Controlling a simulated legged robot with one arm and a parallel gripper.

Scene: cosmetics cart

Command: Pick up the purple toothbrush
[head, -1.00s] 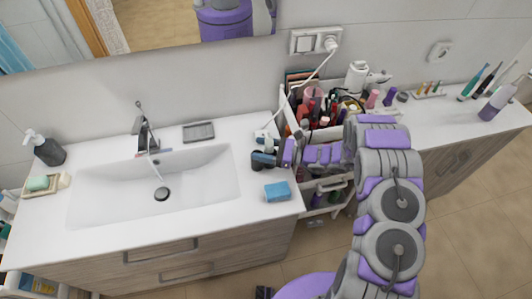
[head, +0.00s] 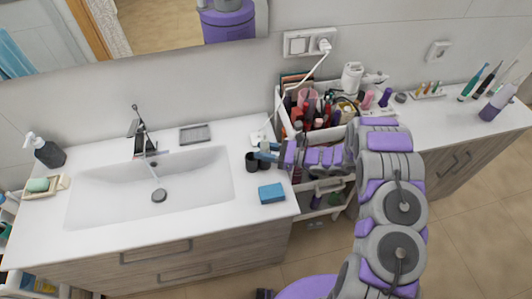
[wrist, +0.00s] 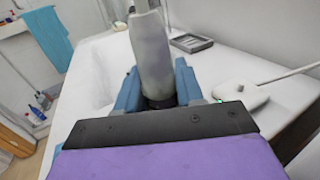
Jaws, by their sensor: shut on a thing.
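My gripper (head: 262,151) is over the counter to the right of the sink, fingers pointing left. In the wrist view my gripper (wrist: 158,95) has its blue fingers on both sides of a pale grey upright thing (wrist: 152,50) with a dark band at its base, and is shut on it. I cannot tell whether this is the toothbrush. A dark cup (head: 252,163) stands by the fingertips. I cannot make out the purple toothbrush for sure.
A blue sponge (head: 271,193) lies near the counter edge. A grey soap tray (head: 195,133) is behind the sink (head: 95,205). A white device with a cord (wrist: 240,95) is right of the fingers. A full cart (head: 285,120) stands to the right.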

